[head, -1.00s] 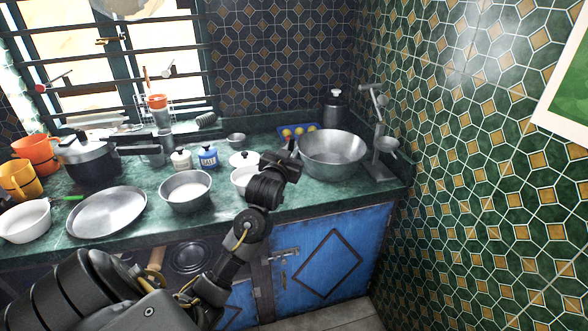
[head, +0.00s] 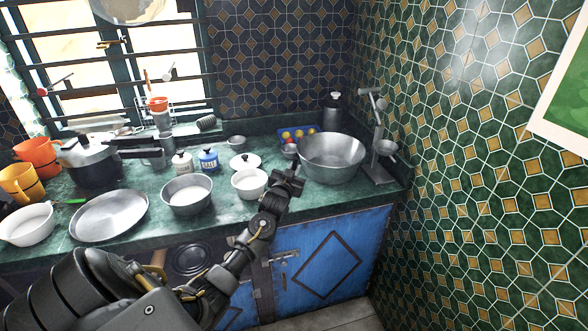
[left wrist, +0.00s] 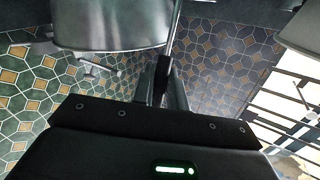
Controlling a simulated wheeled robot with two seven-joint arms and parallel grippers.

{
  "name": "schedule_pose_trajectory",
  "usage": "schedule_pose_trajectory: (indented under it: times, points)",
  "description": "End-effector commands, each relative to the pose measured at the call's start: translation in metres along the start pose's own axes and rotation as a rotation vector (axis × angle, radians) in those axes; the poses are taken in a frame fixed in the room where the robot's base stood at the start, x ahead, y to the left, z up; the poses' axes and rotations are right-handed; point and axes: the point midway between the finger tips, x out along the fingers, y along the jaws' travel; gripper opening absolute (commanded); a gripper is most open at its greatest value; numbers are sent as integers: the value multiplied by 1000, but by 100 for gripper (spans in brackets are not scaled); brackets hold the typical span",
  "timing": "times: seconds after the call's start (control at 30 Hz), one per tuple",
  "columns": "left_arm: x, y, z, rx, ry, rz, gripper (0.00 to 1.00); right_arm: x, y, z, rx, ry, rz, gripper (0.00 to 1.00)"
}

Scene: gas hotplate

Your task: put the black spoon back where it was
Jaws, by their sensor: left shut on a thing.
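My left gripper (head: 288,176) is above the counter's front part, between the white pan and the large metal bowl. In the left wrist view its fingers (left wrist: 163,82) are shut on a thin grey handle, which I take to be the black spoon (left wrist: 175,32). The handle runs up out of that picture, so the spoon's far end is hidden there. I cannot make out the spoon clearly in the head view. My right gripper is not in view.
The large metal bowl (head: 332,158) is right of my gripper; the white pan (head: 249,184) is left of it. A small round reddish-and-pale thing (head: 290,147) and an egg tray (head: 310,132) are behind. A metal stand (head: 381,150) is at the right end.

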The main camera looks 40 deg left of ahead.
Motion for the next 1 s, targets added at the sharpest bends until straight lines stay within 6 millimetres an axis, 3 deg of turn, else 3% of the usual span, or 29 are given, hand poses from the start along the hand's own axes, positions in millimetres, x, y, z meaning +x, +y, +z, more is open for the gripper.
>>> schedule_pose_trajectory:
  times: [0.4,0.43,0.6,0.93,1.0]
  points:
    - [0,2,6,0,1,0,0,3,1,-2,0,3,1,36]
    - [0,2,6,0,1,0,17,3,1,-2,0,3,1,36]
    - [0,1,5,0,1,0,36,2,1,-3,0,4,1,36]
    - [0,0,-1,0,2,0,36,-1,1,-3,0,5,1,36]
    - [-8,1,3,0,-1,1,36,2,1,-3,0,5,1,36]
